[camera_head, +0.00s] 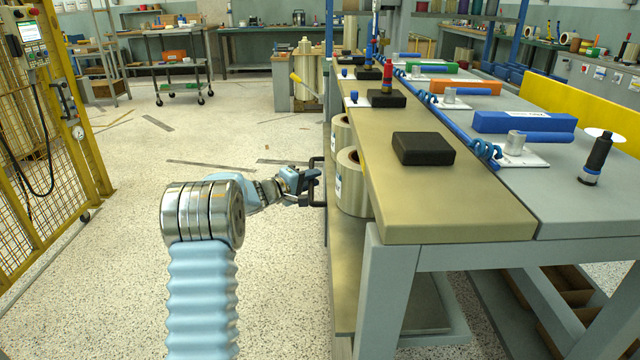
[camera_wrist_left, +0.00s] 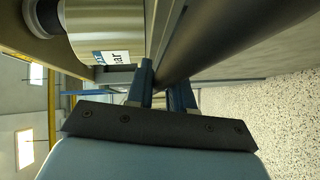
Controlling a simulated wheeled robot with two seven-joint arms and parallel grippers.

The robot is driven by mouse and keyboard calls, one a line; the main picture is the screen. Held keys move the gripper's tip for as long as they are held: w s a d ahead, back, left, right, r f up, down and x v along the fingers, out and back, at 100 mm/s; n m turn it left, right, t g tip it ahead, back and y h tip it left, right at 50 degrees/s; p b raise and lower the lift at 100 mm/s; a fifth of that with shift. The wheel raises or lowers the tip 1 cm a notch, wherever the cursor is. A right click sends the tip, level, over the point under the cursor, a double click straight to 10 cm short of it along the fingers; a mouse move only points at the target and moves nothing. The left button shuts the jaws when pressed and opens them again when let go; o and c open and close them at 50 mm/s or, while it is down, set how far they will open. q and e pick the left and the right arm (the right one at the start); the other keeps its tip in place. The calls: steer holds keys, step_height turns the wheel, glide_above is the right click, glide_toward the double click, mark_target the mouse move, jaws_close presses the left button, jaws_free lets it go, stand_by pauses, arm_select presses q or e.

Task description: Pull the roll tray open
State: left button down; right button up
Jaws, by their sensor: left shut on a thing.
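The roll tray (camera_head: 345,265) is the shelf under the workbench at the right, and it bears large cream rolls (camera_head: 352,183). A dark upright handle (camera_head: 317,183) stands at its left side. My left gripper (camera_head: 308,180) is at this handle, with its arm reaching in from the left. In the left wrist view the two blue fingers (camera_wrist_left: 163,88) are closed around a dark bar (camera_wrist_left: 195,40). A roll with a white label (camera_wrist_left: 105,28) is close beside them. How far the tray is out is hard to tell. My right gripper is not in view.
The workbench (camera_head: 455,215) holds black boxes (camera_head: 423,148), a blue box (camera_head: 525,122) and a dark bottle (camera_head: 596,160). Its grey leg (camera_head: 385,300) stands near the tray's front end. A yellow fence (camera_head: 45,130) is at the left.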

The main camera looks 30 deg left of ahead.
arm_select(q)
steer(key=s+a+b, duration=0.5)
steer(key=s+a, duration=0.3)
steer(key=a, duration=0.5)
steer(key=shift+b, duration=0.3)
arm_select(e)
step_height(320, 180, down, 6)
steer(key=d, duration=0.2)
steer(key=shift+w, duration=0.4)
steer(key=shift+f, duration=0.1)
arm_select(q)
steer(key=c, duration=1.1)
jaws_free()
steer(key=b+v, duration=0.1)
steer(key=v, duration=1.2)
steer(key=shift+s, duration=0.4)
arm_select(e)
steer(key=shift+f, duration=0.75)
arm_select(q)
steer(key=shift+a, duration=0.15)
